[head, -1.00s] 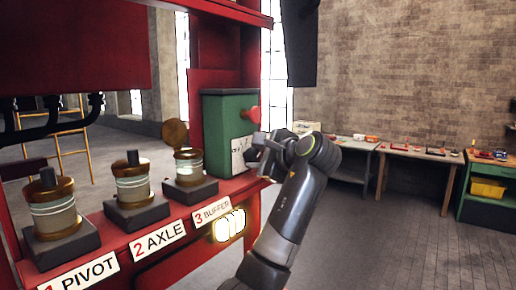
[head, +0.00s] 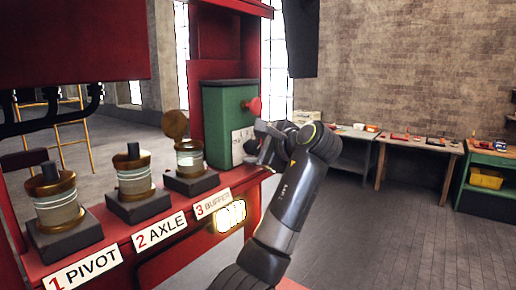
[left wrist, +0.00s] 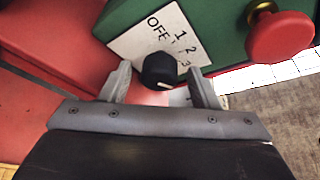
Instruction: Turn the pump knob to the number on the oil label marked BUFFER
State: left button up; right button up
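The green pump box (head: 225,108) stands on the red shelf and has a white dial plate (left wrist: 125,45) marked OFF, 1, 2, 3. The black pump knob (left wrist: 160,70) sits on that plate, with a small white mark on its edge nearest my gripper. My left gripper (head: 262,143) is at the dial. In the left wrist view its two fingers (left wrist: 160,78) are open, one on each side of the knob, with a gap visible on both sides. The oil label reads "3 BUFFER" (head: 213,204). My right gripper is out of view.
A red knob (left wrist: 280,36) on a brass stem sticks out of the pump box close by. Oil cups on dark blocks stand along the shelf behind "1 PIVOT" (head: 85,268) and "2 AXLE" (head: 160,232) labels. Workbenches (head: 420,143) line the far wall; the floor between is clear.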

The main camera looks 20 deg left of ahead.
pick_arm(q)
jog(key=shift+s+d+b, duration=0.35)
jog(key=shift+d+b, duration=0.1)
jog(key=shift+d, duration=0.05)
jog(key=b+v, duration=0.6)
jog(key=v, duration=1)
jog(key=shift+r+b, duration=0.2)
jog(key=shift+b, duration=0.1)
jog(key=shift+d, duration=0.1)
